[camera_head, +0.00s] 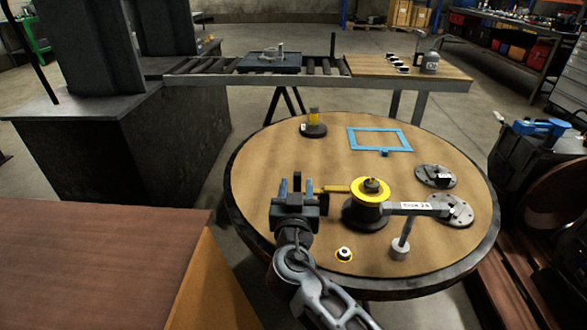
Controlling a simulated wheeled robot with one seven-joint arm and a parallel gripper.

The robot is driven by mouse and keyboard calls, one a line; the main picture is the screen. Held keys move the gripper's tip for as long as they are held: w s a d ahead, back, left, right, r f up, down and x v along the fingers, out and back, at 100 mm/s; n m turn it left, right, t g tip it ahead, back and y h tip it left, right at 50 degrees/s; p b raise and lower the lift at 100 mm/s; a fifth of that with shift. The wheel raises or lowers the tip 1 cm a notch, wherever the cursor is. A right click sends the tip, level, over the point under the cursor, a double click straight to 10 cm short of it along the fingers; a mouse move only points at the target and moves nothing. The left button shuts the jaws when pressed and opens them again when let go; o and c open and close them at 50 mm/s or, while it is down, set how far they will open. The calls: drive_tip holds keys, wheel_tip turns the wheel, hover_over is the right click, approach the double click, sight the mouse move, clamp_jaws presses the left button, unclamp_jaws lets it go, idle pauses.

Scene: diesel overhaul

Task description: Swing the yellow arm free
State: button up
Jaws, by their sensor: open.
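The yellow arm (336,188) is a short bar sticking out to the left from a yellow disc (371,184) on a dark round base. The base stands on the round wooden table (270,160). A grey labelled bar (408,207) runs from the same post to the right, its end over a grey flanged disc (458,213). My gripper (297,187) is open, just left of the yellow arm's tip. Its fingers point away from me, and I cannot tell whether it touches the tip.
A blue frame (350,142) lies at the table's back. A small yellow-topped post (314,122) stands back left. Another grey disc (436,175) lies to the right. A grey peg (401,243) and a round button (344,254) are in front. A brown surface (90,265) is at left.

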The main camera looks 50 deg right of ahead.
sight(297, 180)
drive_tip(key=p+x, duration=0.1)
drive_tip(key=x, duration=0.5)
clamp_jaws()
idle(0.4)
